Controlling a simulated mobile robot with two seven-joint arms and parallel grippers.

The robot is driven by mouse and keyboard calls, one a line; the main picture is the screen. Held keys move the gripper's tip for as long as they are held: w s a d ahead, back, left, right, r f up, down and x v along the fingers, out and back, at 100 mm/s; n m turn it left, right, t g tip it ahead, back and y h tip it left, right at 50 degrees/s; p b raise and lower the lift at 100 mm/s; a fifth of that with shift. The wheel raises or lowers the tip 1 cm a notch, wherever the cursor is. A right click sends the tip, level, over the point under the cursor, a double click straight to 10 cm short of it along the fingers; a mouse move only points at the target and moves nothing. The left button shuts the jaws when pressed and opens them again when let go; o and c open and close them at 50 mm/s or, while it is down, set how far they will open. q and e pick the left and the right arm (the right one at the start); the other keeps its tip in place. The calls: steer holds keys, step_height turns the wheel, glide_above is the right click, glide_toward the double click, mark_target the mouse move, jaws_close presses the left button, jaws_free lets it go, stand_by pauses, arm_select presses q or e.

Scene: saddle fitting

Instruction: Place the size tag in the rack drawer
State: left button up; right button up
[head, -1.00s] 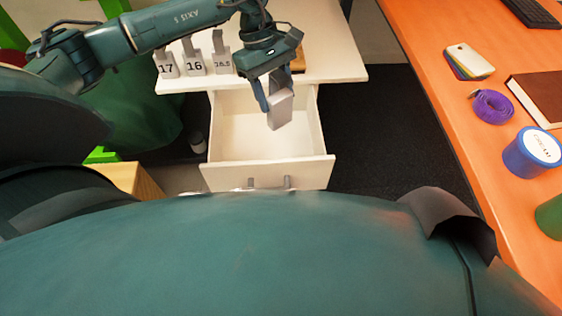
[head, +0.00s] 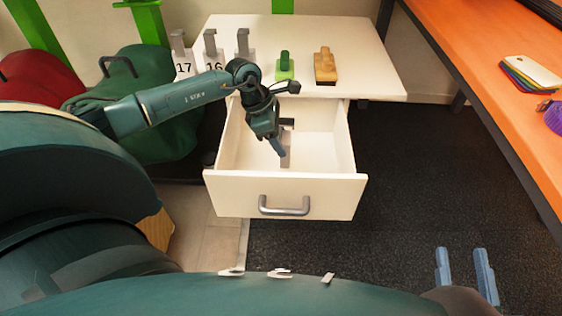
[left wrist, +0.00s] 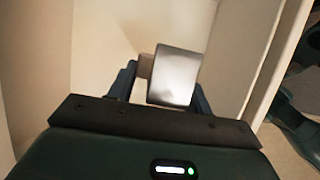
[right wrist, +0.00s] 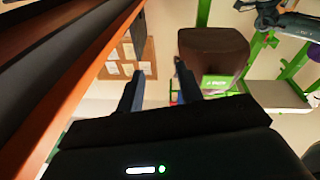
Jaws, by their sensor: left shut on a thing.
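The size tag (head: 286,158), a grey metal piece with its number not visible, is held by my left gripper (head: 279,146) inside the open white rack drawer (head: 340,196). In the left wrist view the tag (left wrist: 174,78) is between the two fingers, with a drawer wall close on the right. I cannot tell whether the tag touches the drawer floor. My right gripper (head: 465,270) is open and empty at the lower right, away from the drawer; its spread fingers also show in the right wrist view (right wrist: 158,90).
Above the drawer, the white top (head: 355,60) carries tags marked 17 (head: 183,68) and 16 (head: 213,68), another tag (head: 243,45) partly hidden, a green-handled block (head: 284,68) and a wooden brush (head: 325,66). An orange desk (head: 500,105) stands at right. Dark floor between is clear.

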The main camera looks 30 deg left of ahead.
arm_select(q)
step_height(320, 180, down, 6)
steer(key=shift+r+b, duration=0.1)
steer(key=shift+b, duration=0.85)
arm_select(e)
steer(key=shift+a+m, duration=0.2)
steer(key=shift+m, duration=0.1)
arm_select(q)
steer(key=o, duration=1)
